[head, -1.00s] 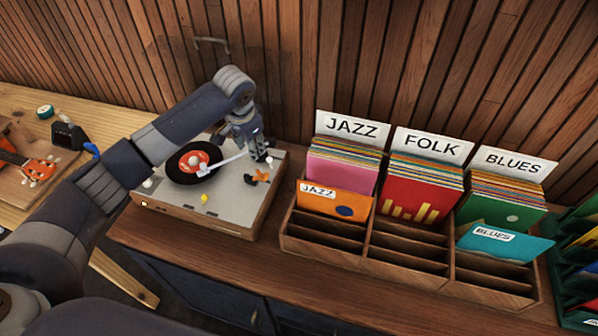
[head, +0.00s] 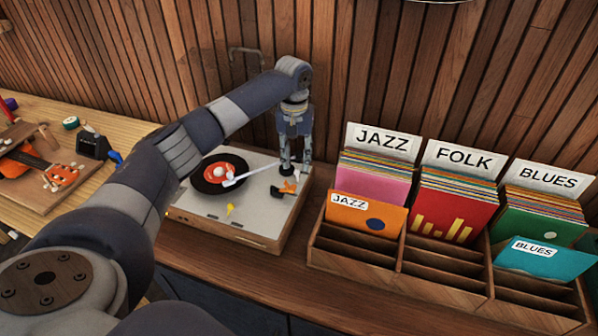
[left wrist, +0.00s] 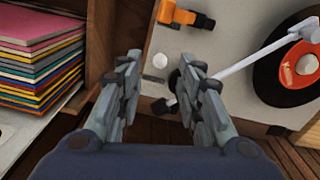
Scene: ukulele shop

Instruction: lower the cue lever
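The turntable (head: 240,225) has a grey deck and wooden sides and stands on the counter. A black record with a red label (head: 219,174) lies on it. The white tonearm (head: 250,174) reaches over the record; it also shows in the left wrist view (left wrist: 250,58). An orange-and-black lever-like part (head: 286,189) sits near the deck's right side, also in the left wrist view (left wrist: 190,18); I cannot tell if it is the cue lever. My left gripper (head: 295,168) points down over the deck's back right, fingers apart and empty, also in the left wrist view (left wrist: 160,65).
A wooden record rack (head: 400,268) with jazz, folk and blues sleeves stands right of the turntable. A slatted wall (head: 420,60) rises close behind. A bench (head: 100,185) with an orange ukulele (head: 62,175) is at the left.

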